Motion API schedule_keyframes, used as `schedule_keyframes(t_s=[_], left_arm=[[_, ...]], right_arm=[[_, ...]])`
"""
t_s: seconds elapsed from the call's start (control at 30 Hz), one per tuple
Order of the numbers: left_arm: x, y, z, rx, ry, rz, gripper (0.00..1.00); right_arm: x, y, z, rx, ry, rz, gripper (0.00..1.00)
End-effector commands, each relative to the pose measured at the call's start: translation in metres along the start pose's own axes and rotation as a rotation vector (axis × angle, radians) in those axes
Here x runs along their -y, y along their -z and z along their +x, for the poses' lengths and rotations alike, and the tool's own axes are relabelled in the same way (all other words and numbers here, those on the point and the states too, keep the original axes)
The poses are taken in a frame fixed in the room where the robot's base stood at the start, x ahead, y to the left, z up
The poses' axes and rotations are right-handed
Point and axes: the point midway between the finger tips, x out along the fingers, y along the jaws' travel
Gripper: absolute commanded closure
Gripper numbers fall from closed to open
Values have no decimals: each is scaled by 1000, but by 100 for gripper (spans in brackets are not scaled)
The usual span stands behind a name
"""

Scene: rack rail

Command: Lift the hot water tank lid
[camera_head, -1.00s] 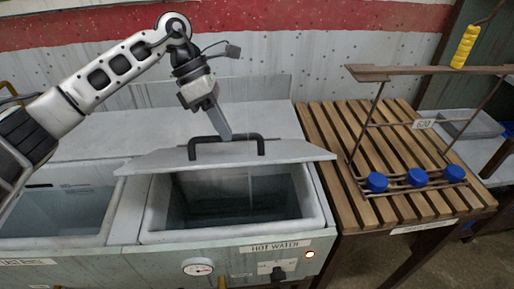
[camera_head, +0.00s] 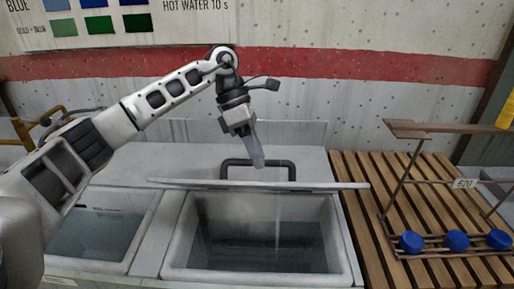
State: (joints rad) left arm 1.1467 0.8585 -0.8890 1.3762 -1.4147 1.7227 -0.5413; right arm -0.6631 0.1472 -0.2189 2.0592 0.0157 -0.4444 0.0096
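The hot water tank lid (camera_head: 320,186) is a thin grey plate, seen nearly edge-on and raised at the back of the open tank (camera_head: 175,252). Its dark bar handle (camera_head: 290,170) stands up from it. My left gripper (camera_head: 259,160) comes down from above, its fingers overlapping the middle of the handle bar; it looks shut on it, though the fingers line up and hide the grip. Water shows inside the tank below the lid. My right gripper is out of view.
A second open tank (camera_head: 146,250) with water lies to the left. To the right is a slatted wooden table (camera_head: 360,200) bearing a brown rack (camera_head: 400,180) with blue caps (camera_head: 457,241) on its lower rail. A wall with a chart (camera_head: 170,22) is behind.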

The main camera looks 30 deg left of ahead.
Motion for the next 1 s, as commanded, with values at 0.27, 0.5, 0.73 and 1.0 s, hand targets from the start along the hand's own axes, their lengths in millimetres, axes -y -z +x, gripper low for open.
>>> schedule_keyframes(t_s=[0.27, 0.5, 0.73, 1.0], left_arm=[[-2, 2, 0, -4, -5, -4, 64], [0, 0, -1, -2, -5, -1, 64], [0, 0, -3, -1, -4, 0, 64], [0, -1, -37, 3, -7, 0, 64]], right_arm=[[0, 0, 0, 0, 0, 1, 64], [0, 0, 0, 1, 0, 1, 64], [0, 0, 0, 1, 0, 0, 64], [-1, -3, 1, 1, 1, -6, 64]])
